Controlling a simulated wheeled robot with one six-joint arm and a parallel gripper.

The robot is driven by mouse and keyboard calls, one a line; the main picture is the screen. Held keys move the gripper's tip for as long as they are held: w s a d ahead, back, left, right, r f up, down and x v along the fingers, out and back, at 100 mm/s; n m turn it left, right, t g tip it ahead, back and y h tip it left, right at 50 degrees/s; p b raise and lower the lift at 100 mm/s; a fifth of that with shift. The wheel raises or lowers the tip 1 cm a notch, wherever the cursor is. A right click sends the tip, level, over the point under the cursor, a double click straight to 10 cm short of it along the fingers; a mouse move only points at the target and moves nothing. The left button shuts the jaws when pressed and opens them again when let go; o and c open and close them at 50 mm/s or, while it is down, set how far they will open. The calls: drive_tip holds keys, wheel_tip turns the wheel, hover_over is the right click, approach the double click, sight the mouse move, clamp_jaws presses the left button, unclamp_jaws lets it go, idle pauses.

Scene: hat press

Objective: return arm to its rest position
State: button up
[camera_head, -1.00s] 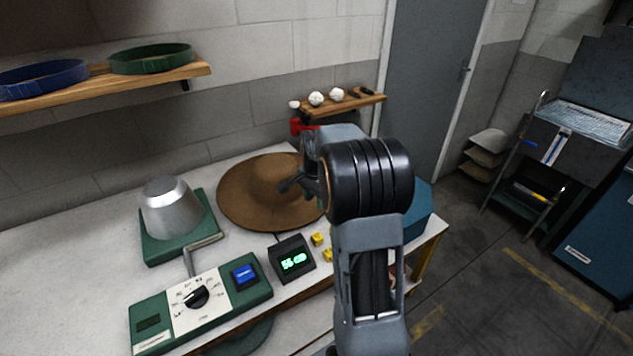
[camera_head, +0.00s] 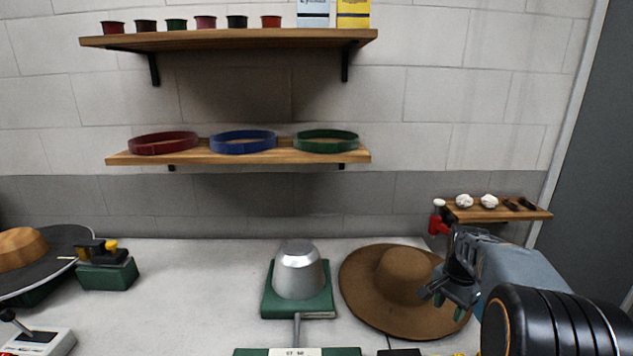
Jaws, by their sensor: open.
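My gripper (camera_head: 447,289) is at the right of the head view, open and empty. Its fingers point left and overlap the right side of the brown hat (camera_head: 372,290) in the picture. I cannot tell whether they touch it. The brown wide-brimmed hat lies on the white table (camera_head: 190,310), its crown up. My black and grey arm comes in from the lower right corner and hides part of the table there.
A silver metal form (camera_head: 298,270) on a green base (camera_head: 270,303) stands left of the hat. A second hat (camera_head: 50,258) and a green device (camera_head: 108,272) are at the far left. A shelf (camera_head: 210,156) holds coloured bands. The table's middle left is clear.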

drive_tip(key=s+a+r+n+t, duration=0.1)
drive_tip(key=s+a+n+t, duration=0.2)
drive_tip(key=s+a+n, duration=0.8)
drive_tip(key=s+a, duration=0.5)
drive_tip(key=shift+s+a+r+n+t, duration=0.2)
drive_tip(key=shift+r+n+t, duration=0.1)
drive_tip(key=shift+r+n, duration=0.1)
